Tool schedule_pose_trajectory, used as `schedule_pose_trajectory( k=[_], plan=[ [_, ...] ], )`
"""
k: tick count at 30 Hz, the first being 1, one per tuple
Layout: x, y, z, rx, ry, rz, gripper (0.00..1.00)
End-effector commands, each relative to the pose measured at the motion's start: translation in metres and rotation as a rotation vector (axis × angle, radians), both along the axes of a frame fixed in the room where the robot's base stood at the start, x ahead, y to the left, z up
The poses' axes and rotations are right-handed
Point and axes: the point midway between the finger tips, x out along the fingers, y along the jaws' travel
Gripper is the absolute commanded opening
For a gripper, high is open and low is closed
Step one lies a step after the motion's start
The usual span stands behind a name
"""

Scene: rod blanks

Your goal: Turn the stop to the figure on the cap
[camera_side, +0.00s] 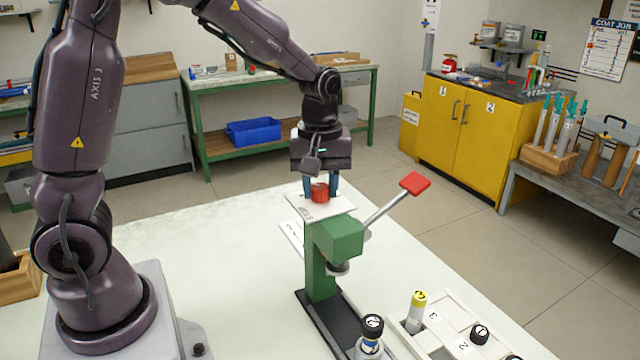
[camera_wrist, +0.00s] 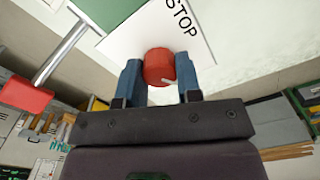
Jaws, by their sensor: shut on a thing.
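The stop is a red round knob (camera_side: 320,192) on a white plate (camera_side: 335,207) on top of the green press (camera_side: 338,238). In the wrist view the knob (camera_wrist: 159,66) has a small pale pointer mark, and the plate (camera_wrist: 205,45) reads STOP. My gripper (camera_side: 321,188) points down with its blue fingers on both sides of the knob, shut on it. It also shows in the wrist view (camera_wrist: 158,72). A black cap (camera_side: 372,321) with a white figure that looks like 2 tops a bottle in front. The dial's figures are not readable.
The press lever with its red handle (camera_side: 415,183) sticks up to the right, close to my gripper. The table's left middle is clear.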

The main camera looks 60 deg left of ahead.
Motion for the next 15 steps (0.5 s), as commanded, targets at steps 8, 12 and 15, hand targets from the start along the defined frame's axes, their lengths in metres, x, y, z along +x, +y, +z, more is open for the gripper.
schedule_pose_trajectory(
  k=[8, 12, 15],
  plan=[
    [0.0, 0.0001, 0.0005, 0.0, 0.001, -0.105, 0.09],
    [0.0, 0.0001, 0.0006, 0.0, 0.001, -0.21, 0.09],
    [0.0001, 0.0, 0.0007, 0.0, 0.001, -0.301, 0.09]
  ],
)
